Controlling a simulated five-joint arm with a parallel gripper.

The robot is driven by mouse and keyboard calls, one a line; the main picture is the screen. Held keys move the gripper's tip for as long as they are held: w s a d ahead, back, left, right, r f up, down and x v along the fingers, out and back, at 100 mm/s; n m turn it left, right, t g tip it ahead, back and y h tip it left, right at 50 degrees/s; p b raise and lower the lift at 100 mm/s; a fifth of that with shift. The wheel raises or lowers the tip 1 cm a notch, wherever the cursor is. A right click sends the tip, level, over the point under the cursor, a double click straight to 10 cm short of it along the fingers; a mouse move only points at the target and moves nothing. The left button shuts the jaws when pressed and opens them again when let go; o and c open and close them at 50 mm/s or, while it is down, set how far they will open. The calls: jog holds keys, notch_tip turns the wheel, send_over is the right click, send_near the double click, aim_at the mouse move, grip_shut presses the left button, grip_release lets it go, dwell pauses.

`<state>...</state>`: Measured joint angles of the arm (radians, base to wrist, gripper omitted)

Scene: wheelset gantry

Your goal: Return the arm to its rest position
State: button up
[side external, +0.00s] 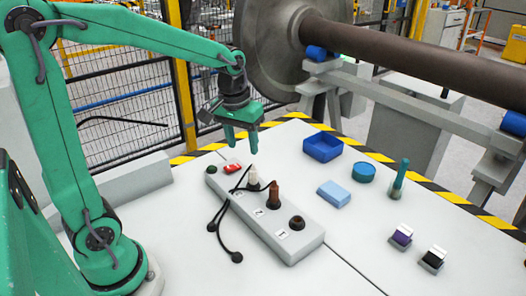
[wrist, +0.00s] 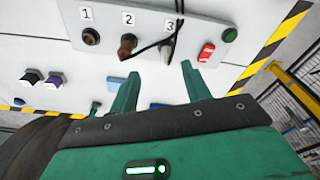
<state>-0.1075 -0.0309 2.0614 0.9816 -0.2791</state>
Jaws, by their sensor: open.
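My green gripper (side external: 241,141) is open and empty in the side view, held above the table just behind the far end of the grey socket block (side external: 300,248), fingers pointing down. Its two fingers also show in the wrist view (wrist: 160,72), apart with nothing between them. The block has sockets numbered 1, 2 and 3. A brown plug (side external: 273,192) stands upright at socket 2 and a pale plug (side external: 253,177) at socket 3. Socket 1 (side external: 297,222) shows only a dark ring. A black cable (side external: 222,213) crosses the block near the pale plug.
A blue tray (side external: 323,147), light blue block (side external: 333,194), teal round container (side external: 363,171), green upright tool (side external: 398,180) and purple (side external: 402,234) and black (side external: 433,257) pieces stand right. A wheelset (side external: 400,60) lies behind.

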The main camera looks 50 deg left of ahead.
jog(key=s+d+r+m+t, duration=0.2)
jog(key=s, duration=0.4)
jog(key=s+d+r+m+t, duration=0.2)
jog(key=s, duration=0.5)
jog(key=shift+s, duration=0.3)
